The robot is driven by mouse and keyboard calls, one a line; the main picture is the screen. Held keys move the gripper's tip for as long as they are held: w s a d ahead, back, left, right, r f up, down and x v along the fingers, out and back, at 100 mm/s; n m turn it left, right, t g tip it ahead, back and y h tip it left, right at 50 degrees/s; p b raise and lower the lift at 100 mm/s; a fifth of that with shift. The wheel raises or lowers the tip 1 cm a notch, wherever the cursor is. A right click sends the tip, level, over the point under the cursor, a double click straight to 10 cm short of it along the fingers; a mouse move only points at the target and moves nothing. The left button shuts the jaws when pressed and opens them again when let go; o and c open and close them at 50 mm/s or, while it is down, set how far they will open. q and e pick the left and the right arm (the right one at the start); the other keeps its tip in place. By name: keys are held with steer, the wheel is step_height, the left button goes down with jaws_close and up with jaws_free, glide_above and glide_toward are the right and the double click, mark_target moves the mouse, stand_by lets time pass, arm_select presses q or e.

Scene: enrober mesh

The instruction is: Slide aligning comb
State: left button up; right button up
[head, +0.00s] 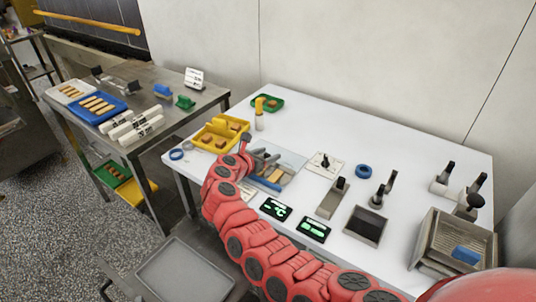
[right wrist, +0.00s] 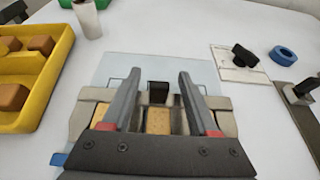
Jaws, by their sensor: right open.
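My right arm reaches over the white table (head: 330,130), and its gripper (head: 262,158) is over a pale clear plate (head: 293,160). In the right wrist view my right gripper (right wrist: 157,80) is open, its two dark fingers apart. Between them stand a black block (right wrist: 158,94) and a tan biscuit (right wrist: 158,118). A beige-grey slotted piece (right wrist: 88,108), probably the aligning comb, shows on both sides of the fingers; its middle is partly hidden by the gripper. I cannot tell whether the fingers touch it. My left gripper is not in view.
A yellow tray (head: 220,133) with brown pieces lies left of the plate. A black-handled white plate (head: 323,165) and a blue ring (head: 363,171) lie to the right. Digital displays (head: 275,209) are in front. A steel side table (head: 150,105) stands at left.

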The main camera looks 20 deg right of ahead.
jaws_close()
stand_by(1.3)
